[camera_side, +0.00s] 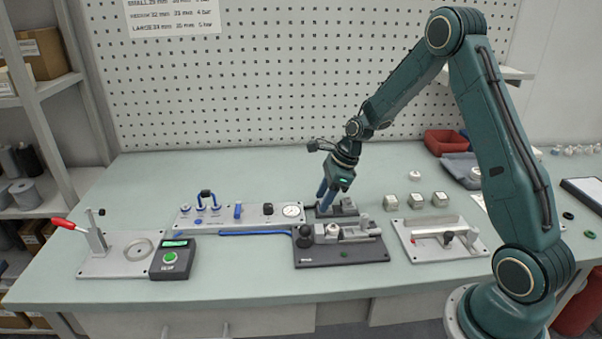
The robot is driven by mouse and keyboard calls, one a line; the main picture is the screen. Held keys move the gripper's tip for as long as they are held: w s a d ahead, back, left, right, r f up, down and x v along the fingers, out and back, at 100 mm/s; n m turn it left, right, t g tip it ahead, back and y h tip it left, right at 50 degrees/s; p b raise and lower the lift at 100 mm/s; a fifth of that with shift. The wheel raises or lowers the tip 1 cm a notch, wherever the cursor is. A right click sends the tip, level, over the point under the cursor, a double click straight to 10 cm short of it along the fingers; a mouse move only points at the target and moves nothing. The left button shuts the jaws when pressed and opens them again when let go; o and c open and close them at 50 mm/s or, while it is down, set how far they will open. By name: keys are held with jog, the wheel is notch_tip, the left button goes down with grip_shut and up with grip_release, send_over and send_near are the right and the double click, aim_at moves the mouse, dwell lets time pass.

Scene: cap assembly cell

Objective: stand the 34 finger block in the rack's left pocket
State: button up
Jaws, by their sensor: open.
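My gripper (324,203) points down and slightly left over a small dark rack (322,214) at the middle of the bench. Its blue fingers are low, at the rack's left part, and hide that part. The fingers are open; the gap between them is too small to make out. A grey block (348,206) stands at the rack's right side. Three small pale blocks, left (390,202), middle (415,200) and right (440,199), stand in a row on the bench to the right. Their markings are too small to read, so I cannot tell which block is 34.
A dark fixture plate (343,255) with metal parts stands in front of the rack. A pale panel with a gauge (291,211) is close on the left. A light fixture plate (440,240) lies to the right. A red bin (445,142) is behind.

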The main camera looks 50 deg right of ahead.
jog(key=v, duration=1.3)
jog(key=shift+r, duration=0.25)
jog(key=shift+s, duration=0.1)
jog(key=s+a+r+n+h, duration=0.2)
jog(key=s+a+r+n, duration=0.8)
jog(key=n, duration=0.3)
jog(key=s+a+n+t, duration=0.1)
jog(key=s+a+n, duration=0.1)
jog(key=s+n, duration=0.5)
jog(key=s+a+n+t+h, duration=0.1)
jog(key=s+a+n, duration=0.2)
jog(key=s+n, duration=0.4)
